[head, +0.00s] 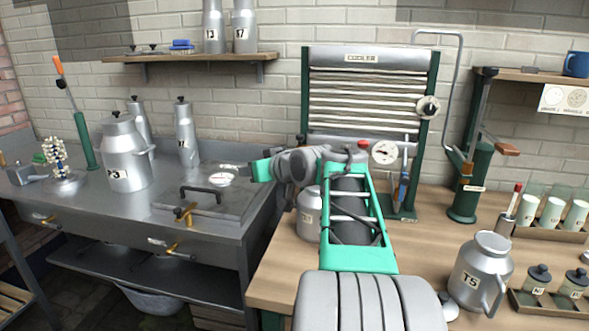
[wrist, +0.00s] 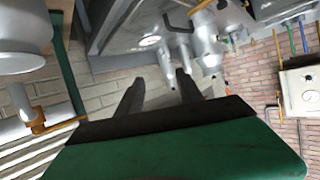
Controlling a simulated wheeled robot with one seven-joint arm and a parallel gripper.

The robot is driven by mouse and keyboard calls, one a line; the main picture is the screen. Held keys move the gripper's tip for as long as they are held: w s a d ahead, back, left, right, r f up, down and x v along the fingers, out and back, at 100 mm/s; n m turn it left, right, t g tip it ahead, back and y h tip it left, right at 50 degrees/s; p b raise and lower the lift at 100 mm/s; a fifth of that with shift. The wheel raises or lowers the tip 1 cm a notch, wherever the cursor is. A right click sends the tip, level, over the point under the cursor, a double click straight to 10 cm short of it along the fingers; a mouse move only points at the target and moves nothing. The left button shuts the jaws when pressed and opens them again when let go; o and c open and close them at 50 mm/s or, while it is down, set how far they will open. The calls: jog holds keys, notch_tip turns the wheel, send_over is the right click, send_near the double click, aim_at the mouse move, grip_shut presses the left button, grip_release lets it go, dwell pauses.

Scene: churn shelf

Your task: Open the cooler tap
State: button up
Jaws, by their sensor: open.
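The cooler (head: 365,90) stands against the brick wall behind my arm, a ribbed metal panel in a green frame with a name plate. A round knob (head: 428,107) sits on its right side and a dial (head: 384,152) below. In the wrist view, a brass tap with an orange handle (wrist: 42,122) shows at the left edge beside pale ribs; it looks like the cooler tap. My arm hides the cooler's lower left part in the head view. My gripper (wrist: 158,88) is open and empty, its fingers apart from the tap. In the head view it points left, over the counter edge.
A metal counter (head: 225,205) with a lidded basin and churn P3 (head: 122,155) lies left. Churn T5 (head: 481,272) stands on the wooden bench at the right. A green hand pump (head: 470,180) and a bent pipe stand right of the cooler. A small can (head: 308,215) is close behind my arm.

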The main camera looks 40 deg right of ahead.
aim_at(302, 137)
jog(key=s+d+r+t+h+b, duration=0.1)
jog(key=s+d+r+t+b, duration=0.15)
jog(key=d, duration=0.55)
jog(key=s+d+r+t+b, duration=0.1)
jog(key=s+d+r+t, duration=0.15)
jog(key=d, duration=0.55)
jog(key=shift+g, duration=0.4)
jog(key=w, duration=0.6)
jog(key=shift+w+d, duration=0.25)
jog(key=shift+w, duration=0.4)
jog(key=shift+c, duration=0.3)
grip_shut()
